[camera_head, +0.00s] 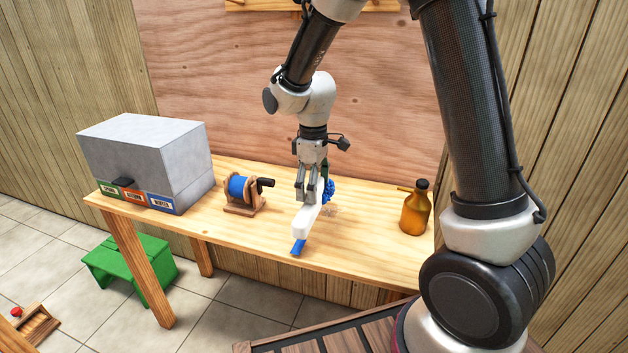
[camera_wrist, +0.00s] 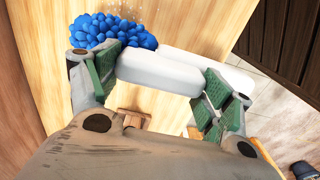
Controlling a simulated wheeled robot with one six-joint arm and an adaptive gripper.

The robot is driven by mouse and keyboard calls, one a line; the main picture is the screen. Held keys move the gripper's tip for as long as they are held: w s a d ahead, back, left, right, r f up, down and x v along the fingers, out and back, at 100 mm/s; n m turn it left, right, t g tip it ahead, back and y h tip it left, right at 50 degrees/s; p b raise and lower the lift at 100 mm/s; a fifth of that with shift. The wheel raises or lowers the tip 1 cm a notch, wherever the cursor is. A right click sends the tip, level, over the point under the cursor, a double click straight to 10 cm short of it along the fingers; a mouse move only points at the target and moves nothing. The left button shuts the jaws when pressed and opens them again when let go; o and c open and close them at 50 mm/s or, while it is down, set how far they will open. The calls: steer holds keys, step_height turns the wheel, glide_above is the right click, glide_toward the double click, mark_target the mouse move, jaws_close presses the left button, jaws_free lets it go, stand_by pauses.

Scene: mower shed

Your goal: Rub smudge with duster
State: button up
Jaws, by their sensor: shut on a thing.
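The duster has a white handle (camera_head: 306,220) and a fluffy blue head (camera_head: 328,191). My gripper (camera_head: 307,193) is shut on the handle, over the wooden workbench (camera_head: 370,242). In the wrist view the white handle (camera_wrist: 160,72) lies between my green-padded fingers, with the blue head (camera_wrist: 108,30) at the upper left. A faint speckled smudge (camera_head: 332,211) shows on the bench just right of the handle, close to the head. I cannot tell whether the head touches the bench. Part of the head is hidden behind my gripper in the head view.
A blue reel on a wooden stand (camera_head: 241,190) and a grey drawer cabinet (camera_head: 150,155) stand to the left. An amber bottle (camera_head: 415,208) stands to the right. A green stool (camera_head: 130,265) is on the floor.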

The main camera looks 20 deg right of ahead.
mark_target(319, 197)
step_height(319, 197, down, 6)
steer(key=shift+f, duration=0.1)
steer(key=shift+s+d+r, duration=0.15)
steer(key=shift+d+r, duration=0.1)
steer(key=shift+c, duration=0.8)
steer(key=shift+s+d, duration=0.35)
steer(key=shift+d, duration=0.1)
steer(key=shift+s+d+f, duration=0.25)
steer(key=shift+s+d, duration=0.1)
steer(key=shift+d, duration=0.1)
steer(key=shift+s+d, duration=0.3)
steer(key=shift+d, duration=0.15)
steer(key=shift+s+d, duration=0.15)
steer(key=shift+d, duration=0.05)
steer(key=shift+w+a, duration=0.85)
steer(key=shift+a, duration=0.25)
steer(key=shift+w+a, duration=0.45)
steer(key=shift+a, duration=0.25)
step_height(319, 197, up, 8)
steer(key=shift+r, duration=0.1)
